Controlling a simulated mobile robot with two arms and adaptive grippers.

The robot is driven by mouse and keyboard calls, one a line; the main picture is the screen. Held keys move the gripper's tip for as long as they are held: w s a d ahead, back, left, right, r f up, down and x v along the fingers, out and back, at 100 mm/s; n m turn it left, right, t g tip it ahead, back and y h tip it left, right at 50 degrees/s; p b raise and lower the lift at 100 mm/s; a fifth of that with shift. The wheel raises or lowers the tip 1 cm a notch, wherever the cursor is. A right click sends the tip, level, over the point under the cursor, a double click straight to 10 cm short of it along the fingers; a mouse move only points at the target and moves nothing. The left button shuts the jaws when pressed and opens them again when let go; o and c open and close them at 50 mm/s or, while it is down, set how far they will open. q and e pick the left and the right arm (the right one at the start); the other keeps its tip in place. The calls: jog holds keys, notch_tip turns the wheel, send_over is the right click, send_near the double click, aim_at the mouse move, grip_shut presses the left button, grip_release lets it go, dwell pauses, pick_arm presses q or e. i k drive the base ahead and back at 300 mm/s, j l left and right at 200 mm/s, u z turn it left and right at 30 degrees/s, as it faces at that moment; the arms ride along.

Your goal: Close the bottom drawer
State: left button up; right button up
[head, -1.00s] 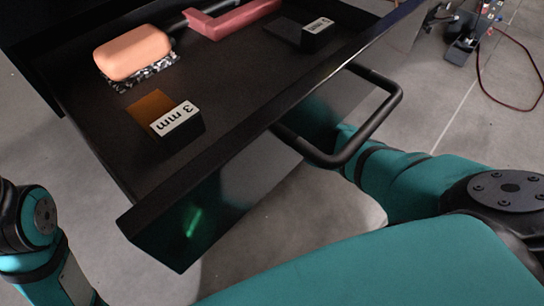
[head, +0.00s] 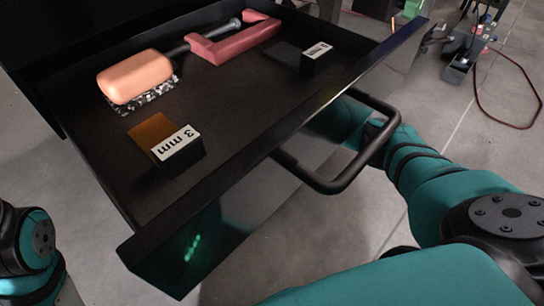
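The drawer (head: 240,150) stands open in the head view, pulled out toward me from a dark cabinet at the upper left. Its glossy black front panel carries a black bar handle (head: 335,186). My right arm comes in from the right, and its far end runs behind the handle and the drawer front. The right gripper's fingers are hidden there. My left arm shows only as a teal link at the lower left; the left gripper is out of view.
In the drawer lie an orange sponge-like block (head: 134,77), a pink bracket-shaped piece (head: 237,41), a block marked 3 mm (head: 180,150) and another labelled block (head: 316,57). A device with a red cable (head: 474,62) is on the floor at the upper right.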

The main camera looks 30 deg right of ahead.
aim_at(265, 126)
jog(key=k, duration=1)
